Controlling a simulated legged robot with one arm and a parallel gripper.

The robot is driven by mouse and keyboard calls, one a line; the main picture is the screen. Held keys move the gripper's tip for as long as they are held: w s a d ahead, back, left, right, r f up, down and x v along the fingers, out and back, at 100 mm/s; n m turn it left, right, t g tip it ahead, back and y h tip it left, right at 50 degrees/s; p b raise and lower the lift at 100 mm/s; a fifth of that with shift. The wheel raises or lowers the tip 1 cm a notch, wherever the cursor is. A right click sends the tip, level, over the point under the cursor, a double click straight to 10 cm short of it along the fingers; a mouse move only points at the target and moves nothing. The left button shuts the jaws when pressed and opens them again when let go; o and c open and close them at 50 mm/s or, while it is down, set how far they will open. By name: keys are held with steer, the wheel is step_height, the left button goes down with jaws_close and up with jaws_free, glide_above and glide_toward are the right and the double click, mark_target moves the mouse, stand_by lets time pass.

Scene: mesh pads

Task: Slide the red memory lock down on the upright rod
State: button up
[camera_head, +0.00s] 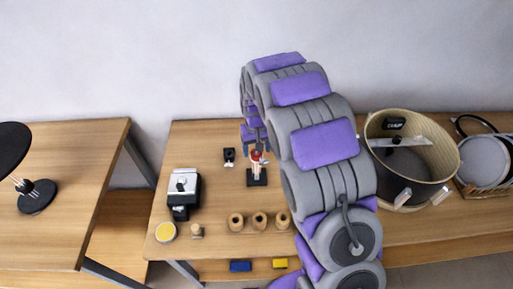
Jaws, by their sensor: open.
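The upright rod stands on a small black base (257,177) near the middle of the table. The red memory lock (256,156) shows as a small red patch high on the rod. My gripper (257,148) comes down from above, at the rod's upper part, close to the red piece. Its fingers are very small in this view, and I cannot tell whether they touch the lock. My grey and purple arm arches over from the right and hides part of the table behind it.
A large round basket (440,185) stands right of my arm. A gap separates the left table (75,190).

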step_height(320, 180, up, 17)
steer(key=p, duration=0.2)
steer(key=shift+r+p, duration=0.15)
steer(key=shift+p, duration=0.15)
steer(key=shift+s, duration=0.15)
steer(key=s+d+m, duration=0.1)
steer(key=s+d, duration=0.2)
steer(key=s, duration=0.9)
steer(key=s+d+g+b, duration=0.1)
steer(key=s+d, duration=0.3)
steer(key=s, duration=0.9)
steer(key=s+d+m+g, duration=0.1)
steer(key=s+d, duration=0.3)
steer(key=s, duration=0.8)
steer(key=shift+s+m+b, duration=0.3)
steer(key=shift+s+b, duration=0.05)
steer(key=shift+s, duration=0.05)
